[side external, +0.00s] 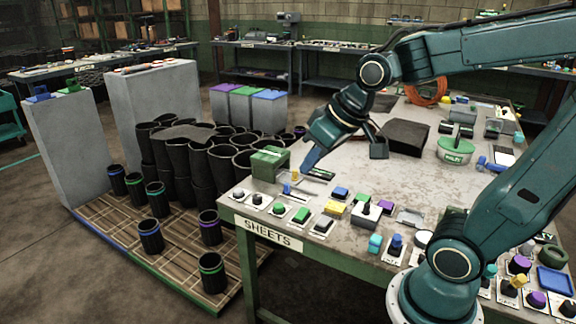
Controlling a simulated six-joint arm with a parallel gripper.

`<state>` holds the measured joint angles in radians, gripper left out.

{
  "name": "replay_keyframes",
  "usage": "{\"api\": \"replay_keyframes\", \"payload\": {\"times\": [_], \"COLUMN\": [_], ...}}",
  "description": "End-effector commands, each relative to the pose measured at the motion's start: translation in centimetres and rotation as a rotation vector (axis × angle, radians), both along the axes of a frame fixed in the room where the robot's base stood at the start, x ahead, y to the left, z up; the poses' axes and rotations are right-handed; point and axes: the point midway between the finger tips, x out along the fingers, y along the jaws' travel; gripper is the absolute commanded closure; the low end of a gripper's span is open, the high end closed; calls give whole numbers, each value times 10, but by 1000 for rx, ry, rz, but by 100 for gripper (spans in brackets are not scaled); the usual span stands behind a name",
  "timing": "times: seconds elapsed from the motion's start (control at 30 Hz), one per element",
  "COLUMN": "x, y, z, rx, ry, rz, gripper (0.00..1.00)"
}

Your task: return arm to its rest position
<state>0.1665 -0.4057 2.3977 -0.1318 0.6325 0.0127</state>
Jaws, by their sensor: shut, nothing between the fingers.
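My arm reaches in from the right over the worktable (340,170). My gripper (306,164) points down at the table's far left part, close to a green box-like device (269,163). Its fingers are together and I see nothing held. The fingertip is near a small yellow piece (295,173); I cannot tell if they touch. Black rubber sleeves (205,155) stand packed together on a wooden pallet (110,230) left of the table, away from my gripper.
Black cups with coloured rings (150,236) stand on the pallet's front. Grey blocks (65,140) stand behind. Push-button units (301,215) line the table's front edge. A black box (407,135) and a green round container (455,150) stand farther right. The table's middle is mostly clear.

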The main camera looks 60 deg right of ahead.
Motion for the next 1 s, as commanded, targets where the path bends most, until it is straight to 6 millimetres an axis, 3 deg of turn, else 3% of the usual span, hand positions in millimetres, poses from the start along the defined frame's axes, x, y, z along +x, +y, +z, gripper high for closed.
{"api": "replay_keyframes", "payload": {"times": [0.2, 0.43, 0.6, 1.0], "x": [-48, -86, -98, -99], "y": [12, 16, 17, 17], "z": [10, 11, 11, 10], "rx": [-36, -55, -59, -59], "ry": [9, 23, 29, 30], "rz": [34, 53, 58, 58], "gripper": [100, 100, 100, 100]}}
